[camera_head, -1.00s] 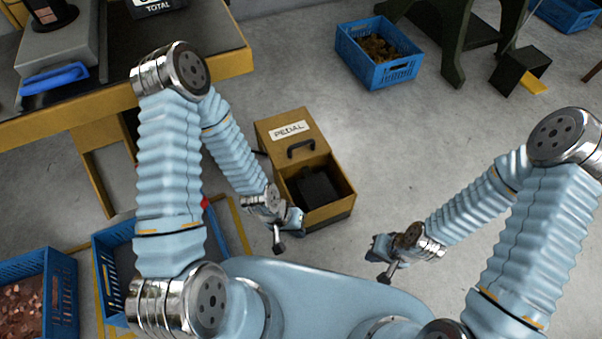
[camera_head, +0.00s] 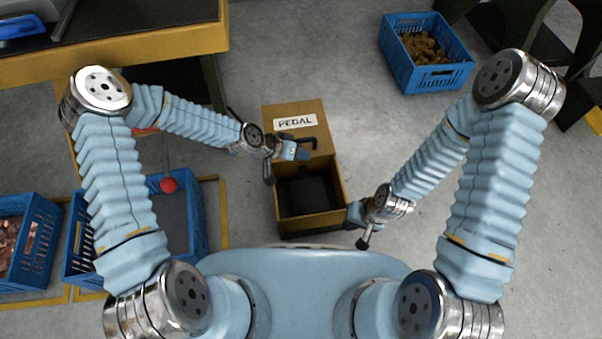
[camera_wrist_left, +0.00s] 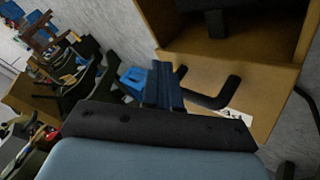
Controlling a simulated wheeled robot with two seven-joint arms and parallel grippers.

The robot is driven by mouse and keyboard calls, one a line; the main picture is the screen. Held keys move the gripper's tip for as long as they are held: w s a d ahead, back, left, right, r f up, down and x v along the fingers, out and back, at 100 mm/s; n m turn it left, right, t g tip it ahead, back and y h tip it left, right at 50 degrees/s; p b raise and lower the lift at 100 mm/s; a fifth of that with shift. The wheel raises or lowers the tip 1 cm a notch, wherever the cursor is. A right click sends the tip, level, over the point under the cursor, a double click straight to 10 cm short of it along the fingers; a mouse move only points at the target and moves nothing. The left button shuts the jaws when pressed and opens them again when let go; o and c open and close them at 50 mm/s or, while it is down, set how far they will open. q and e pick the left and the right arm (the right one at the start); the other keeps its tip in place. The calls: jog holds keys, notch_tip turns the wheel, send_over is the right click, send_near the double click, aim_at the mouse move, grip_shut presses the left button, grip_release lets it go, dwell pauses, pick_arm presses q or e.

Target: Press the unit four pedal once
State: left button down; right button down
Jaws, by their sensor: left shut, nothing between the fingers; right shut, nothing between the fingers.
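The yellow pedal box (camera_head: 339,170) stands on the floor in front of me, with a white "PEDAL" label and a dark handle (camera_head: 306,141) on its top. Its front is open, and the dark pedal (camera_head: 304,194) sits inside. My left gripper (camera_head: 303,154) is shut and empty, over the box close to the handle. In the left wrist view the gripper (camera_wrist_left: 165,88) is beside the bent black handle (camera_wrist_left: 213,97), and the box (camera_wrist_left: 258,75) opens at the top. I cannot tell if it touches. My right gripper (camera_head: 352,222) is shut and empty, at the box's lower right corner.
A blue crate (camera_head: 448,76) with yellowish pieces stands at the upper right. An empty-looking blue crate (camera_head: 198,222) and one with copper pieces (camera_head: 42,247) are at the left. A yellow-edged table (camera_head: 150,46) stands at the upper left. The floor right of the box is clear.

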dwell(0.3)
pick_arm(q)
jog(key=b, duration=0.5)
send_over(302, 173)
jog(key=s, duration=0.2)
notch_tip(302, 173, down, 8)
jog(key=shift+w+f+b, duration=0.15)
jog(key=shift+f+b, duration=0.25)
jog(key=shift+b, duration=0.15)
jog(key=shift+f, duration=0.1)
dwell(1.1)
jog(key=shift+f+b, duration=0.3)
jog(key=shift+b, duration=0.2)
jog(key=shift+f, duration=0.25)
